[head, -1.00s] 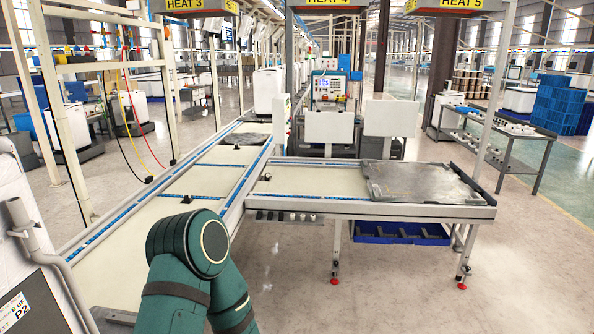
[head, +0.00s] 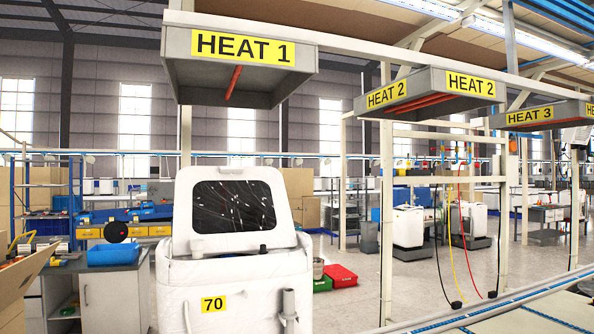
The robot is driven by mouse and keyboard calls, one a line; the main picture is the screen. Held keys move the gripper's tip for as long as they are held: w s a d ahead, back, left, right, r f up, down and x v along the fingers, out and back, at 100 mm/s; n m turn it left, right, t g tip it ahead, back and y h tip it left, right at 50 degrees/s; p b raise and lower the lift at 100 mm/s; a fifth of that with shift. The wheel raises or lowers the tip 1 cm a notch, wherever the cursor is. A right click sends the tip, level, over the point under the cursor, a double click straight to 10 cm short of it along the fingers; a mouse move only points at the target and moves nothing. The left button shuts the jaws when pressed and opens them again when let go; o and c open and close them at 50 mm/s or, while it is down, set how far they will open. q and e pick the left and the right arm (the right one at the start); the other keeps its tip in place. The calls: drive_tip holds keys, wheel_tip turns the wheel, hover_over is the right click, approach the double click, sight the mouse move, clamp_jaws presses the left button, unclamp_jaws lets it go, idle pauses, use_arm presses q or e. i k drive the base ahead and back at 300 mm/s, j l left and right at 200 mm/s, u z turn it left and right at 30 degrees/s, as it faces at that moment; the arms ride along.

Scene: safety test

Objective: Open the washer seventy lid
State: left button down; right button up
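A white washer (head: 262,297) with a yellow label reading 70 (head: 213,303) stands at the lower centre-left of the head view. Its white lid (head: 279,182) has a dark glass window and stands raised, nearly upright, at the back of the washer's top. The inside of the washer is not visible from here. A grey pipe (head: 290,306) shows on its front right. Neither of my grippers is in view.
A HEAT 1 hood (head: 205,84) hangs above the washer. A conveyor edge (head: 470,312) runs at the lower right. A grey cabinet with a blue tray (head: 114,254) stands at the left. Green and red bins (head: 341,275) lie on the floor behind.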

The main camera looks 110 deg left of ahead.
sight(235, 210)
drive_tip(key=z, duration=4.65)
